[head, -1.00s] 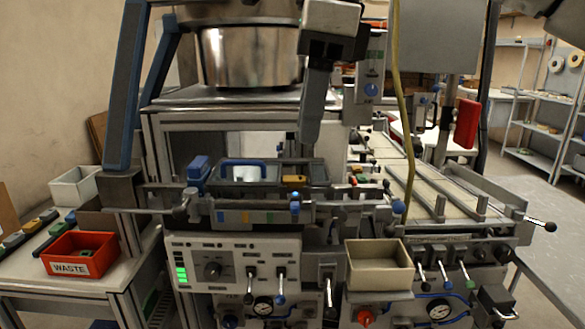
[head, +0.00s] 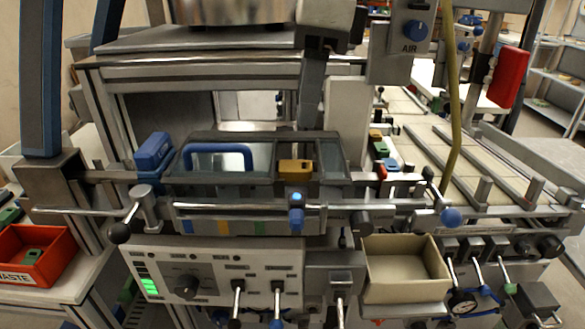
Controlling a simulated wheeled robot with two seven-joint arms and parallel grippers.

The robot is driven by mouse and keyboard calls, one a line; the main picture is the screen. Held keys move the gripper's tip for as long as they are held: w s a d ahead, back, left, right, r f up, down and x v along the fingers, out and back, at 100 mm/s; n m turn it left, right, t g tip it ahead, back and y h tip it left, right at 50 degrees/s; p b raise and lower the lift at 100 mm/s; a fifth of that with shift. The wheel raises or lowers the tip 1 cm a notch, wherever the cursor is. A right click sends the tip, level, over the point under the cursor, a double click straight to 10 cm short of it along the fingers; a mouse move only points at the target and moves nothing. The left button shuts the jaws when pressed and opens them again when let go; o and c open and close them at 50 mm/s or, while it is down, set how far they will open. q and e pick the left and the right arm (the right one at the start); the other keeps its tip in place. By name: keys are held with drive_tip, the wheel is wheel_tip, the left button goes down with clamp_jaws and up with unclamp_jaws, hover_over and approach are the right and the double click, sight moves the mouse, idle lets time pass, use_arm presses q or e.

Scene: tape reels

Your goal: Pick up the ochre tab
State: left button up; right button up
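The ochre tab (head: 295,169) is a small block at the right part of a dark, clear-lidded tray (head: 225,186) on the machine. What appears to be my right gripper (head: 311,120) hangs from the top centre, pale and dark housing above a grey finger pointing down. Its tip appears above and slightly right of the tab, with a visible gap in the picture. Only one finger outline shows, so its opening is unclear. My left gripper is not in view.
A blue handle (head: 218,151) and blue clamp (head: 153,152) stand left of the tab. A rail with a blue knob (head: 450,216) runs in front. An empty beige bin (head: 405,288) sits at right, a red waste bin (head: 40,240) at far left.

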sight(296, 165)
wheel_tip(296, 165, down, 2)
drive_tip(key=shift+a+f, duration=0.15)
drive_tip(key=shift+f, duration=0.5)
drive_tip(key=f, duration=0.1)
drive_tip(key=f+p, duration=0.1)
drive_tip(key=f, duration=0.1)
drive_tip(key=shift+s+a+f, duration=0.15)
drive_tip(key=shift+a+f, duration=0.1)
drive_tip(key=shift+a, duration=0.1)
drive_tip(key=shift+f, duration=0.4)
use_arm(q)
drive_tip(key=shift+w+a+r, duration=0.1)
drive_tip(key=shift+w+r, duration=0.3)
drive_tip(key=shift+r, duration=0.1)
use_arm(e)
drive_tip(key=shift+f, duration=0.2)
drive_tip(key=c, duration=0.7)
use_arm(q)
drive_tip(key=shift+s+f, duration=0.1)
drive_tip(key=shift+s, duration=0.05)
use_arm(e)
drive_tip(key=shift+c, duration=0.5)
drive_tip(key=shift+r, duration=0.15)
